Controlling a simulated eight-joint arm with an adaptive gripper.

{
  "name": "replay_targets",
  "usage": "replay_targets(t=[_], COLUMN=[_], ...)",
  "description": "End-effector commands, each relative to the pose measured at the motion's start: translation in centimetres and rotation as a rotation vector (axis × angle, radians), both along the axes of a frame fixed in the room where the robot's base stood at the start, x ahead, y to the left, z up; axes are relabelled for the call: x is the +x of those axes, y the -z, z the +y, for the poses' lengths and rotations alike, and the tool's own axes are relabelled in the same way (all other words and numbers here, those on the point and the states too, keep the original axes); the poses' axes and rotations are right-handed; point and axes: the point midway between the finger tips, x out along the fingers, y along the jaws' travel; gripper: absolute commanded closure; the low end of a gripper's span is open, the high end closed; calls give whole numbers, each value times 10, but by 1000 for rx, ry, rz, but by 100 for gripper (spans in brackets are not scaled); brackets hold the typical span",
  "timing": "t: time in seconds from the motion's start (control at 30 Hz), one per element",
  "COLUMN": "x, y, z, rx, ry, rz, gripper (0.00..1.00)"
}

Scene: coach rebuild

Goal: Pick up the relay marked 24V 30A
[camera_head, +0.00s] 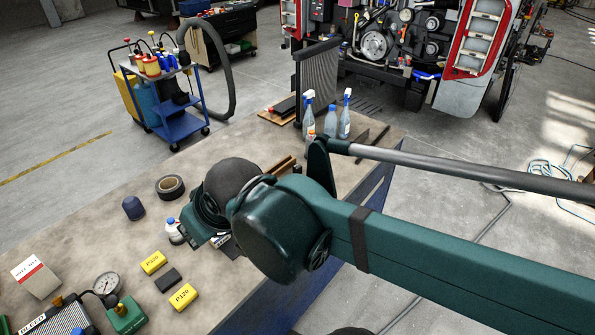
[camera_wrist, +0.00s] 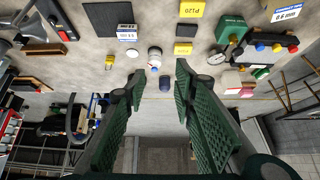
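No marking reading 24V 30A is legible in either view, so I cannot tell which thing is the relay. In the wrist view a black block (camera_wrist: 108,17) lies at the top left with a small blue-and-white labelled piece (camera_wrist: 127,31) at its edge; the print is too small to read. A small yellow-topped piece (camera_wrist: 108,61) lies below it. My gripper (camera_wrist: 160,73) is open, with nothing between its green pads. A white bottle (camera_wrist: 155,58) shows just beyond the fingertips. In the head view my arm hides part of the bench around the gripper.
On the bench (camera_head: 90,190) are a tape roll (camera_head: 170,187), a dark blue cap (camera_head: 133,208), yellow P120 blocks (camera_head: 153,262), a black block (camera_head: 168,280) and a pressure gauge (camera_head: 106,284). Spray bottles (camera_head: 345,115) stand at the far end. Bare bench lies at the left.

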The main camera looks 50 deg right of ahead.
Motion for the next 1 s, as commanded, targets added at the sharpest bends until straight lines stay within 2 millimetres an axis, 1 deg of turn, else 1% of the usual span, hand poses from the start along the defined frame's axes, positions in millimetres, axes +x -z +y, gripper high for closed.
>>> replay_targets(t=[0.17, 0.37, 0.67, 1.0], x=[11, 31, 67, 107], y=[-4, -11, -17, -15], z=[-8, -27, -64, -112], rx=[13, 43, 95, 154], ry=[39, 122, 271, 441], rz=[14, 46, 100, 157], gripper=[73, 73, 73, 73])
